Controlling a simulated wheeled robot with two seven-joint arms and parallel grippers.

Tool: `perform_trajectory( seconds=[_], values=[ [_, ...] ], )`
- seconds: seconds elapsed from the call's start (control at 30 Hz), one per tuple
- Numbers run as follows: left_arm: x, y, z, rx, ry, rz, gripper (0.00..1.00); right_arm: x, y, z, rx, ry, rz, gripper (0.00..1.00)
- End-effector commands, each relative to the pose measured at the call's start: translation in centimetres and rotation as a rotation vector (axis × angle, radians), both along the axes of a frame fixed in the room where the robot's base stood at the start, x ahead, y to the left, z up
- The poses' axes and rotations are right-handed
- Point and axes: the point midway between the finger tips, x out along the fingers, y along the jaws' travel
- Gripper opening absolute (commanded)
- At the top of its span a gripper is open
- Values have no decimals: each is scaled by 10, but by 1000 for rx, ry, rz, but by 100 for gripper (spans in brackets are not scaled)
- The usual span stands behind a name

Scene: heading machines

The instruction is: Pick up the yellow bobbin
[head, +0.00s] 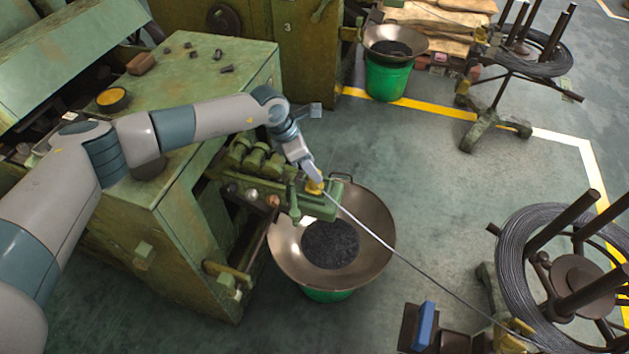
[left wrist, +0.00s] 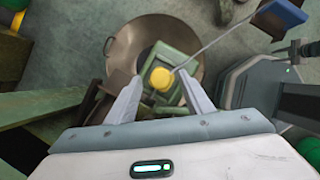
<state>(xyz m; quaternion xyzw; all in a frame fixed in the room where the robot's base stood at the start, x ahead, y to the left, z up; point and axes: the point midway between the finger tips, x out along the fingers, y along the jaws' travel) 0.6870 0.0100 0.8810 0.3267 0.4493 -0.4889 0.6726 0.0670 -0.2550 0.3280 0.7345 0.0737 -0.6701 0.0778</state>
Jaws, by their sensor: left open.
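The yellow bobbin (head: 316,187) sits on the green arm of the machine (head: 322,208), above a wide metal pan. In the left wrist view the bobbin (left wrist: 161,78) shows as a round yellow top on a green block, between my two fingers. My left gripper (head: 313,174) points down right at the bobbin and partly hides it in the head view. In the left wrist view the left gripper (left wrist: 160,84) is open, one finger on each side of the bobbin with gaps. Whether the fingertips reach down beside it is unclear. My right gripper is not in view.
A taut wire (head: 400,252) runs from the bobbin area to the wire coil (head: 530,238) at lower right. The wide pan (head: 378,232) stands below. A green machine cabinet (head: 215,105) is under my left arm. Open floor (head: 440,180) lies right of the pan.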

Motion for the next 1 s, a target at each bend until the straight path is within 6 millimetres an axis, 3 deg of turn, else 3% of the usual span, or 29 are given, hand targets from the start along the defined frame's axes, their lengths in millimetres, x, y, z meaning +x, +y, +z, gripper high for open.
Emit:
perform_trajectory(
  seconds=[0.23, 0.43, 0.63, 1.0],
  values=[
    [0, 0, -7, 0, 2, 2, 47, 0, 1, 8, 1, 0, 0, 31],
    [-1, -1, -29, 1, 3, 2, 47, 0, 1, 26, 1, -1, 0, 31],
    [2, -8, -48, -1, 2, 0, 47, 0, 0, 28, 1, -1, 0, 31],
    [3, -9, -52, -1, 1, 0, 47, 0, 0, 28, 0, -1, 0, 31]
  ],
)
